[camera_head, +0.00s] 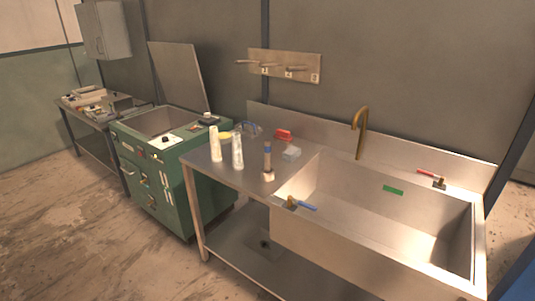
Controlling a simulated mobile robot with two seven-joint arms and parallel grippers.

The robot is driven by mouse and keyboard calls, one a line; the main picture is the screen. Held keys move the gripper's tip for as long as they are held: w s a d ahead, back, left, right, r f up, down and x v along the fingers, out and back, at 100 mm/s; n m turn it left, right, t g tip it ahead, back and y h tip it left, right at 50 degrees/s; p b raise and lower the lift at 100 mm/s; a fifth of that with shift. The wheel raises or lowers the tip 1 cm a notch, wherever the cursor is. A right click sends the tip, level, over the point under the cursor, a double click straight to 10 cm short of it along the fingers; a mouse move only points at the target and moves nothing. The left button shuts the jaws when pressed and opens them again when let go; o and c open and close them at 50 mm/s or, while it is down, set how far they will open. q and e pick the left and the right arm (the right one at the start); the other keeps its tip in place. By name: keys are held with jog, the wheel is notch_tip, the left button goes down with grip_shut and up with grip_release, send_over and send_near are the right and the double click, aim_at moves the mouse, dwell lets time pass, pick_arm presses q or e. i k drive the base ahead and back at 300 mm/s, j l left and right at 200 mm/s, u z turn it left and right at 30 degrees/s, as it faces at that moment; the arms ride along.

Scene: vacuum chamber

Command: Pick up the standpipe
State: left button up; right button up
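A slim upright cylinder (267,160) with a blue band and a pale base stands on the steel counter (225,177), just left of the sink. It may be the standpipe, but I cannot tell for sure at this size. A curved brass pipe (360,130) rises behind the sink basin. Neither of my grippers shows in the head view.
The deep steel sink (330,240) fills the right. Two white bottles (215,144) (237,152), a red object (283,134) and a clear block (291,154) share the counter. A green cabinet (185,180) adjoins it. Floor at lower left is clear.

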aim_at(268, 146)
jog(key=i+j+z, duration=0.2)
jog(key=i+j, duration=0.25)
jog(key=j, duration=0.15)
jog(key=i+j+z, duration=0.1)
jog(key=j, duration=0.25)
jog(key=i+j, duration=0.25)
jog(key=i+j+z, duration=0.15)
jog(key=j, duration=0.25)
jog(key=i+j+z, duration=0.1)
jog(key=j, duration=0.3)
jog(key=i, duration=0.1)
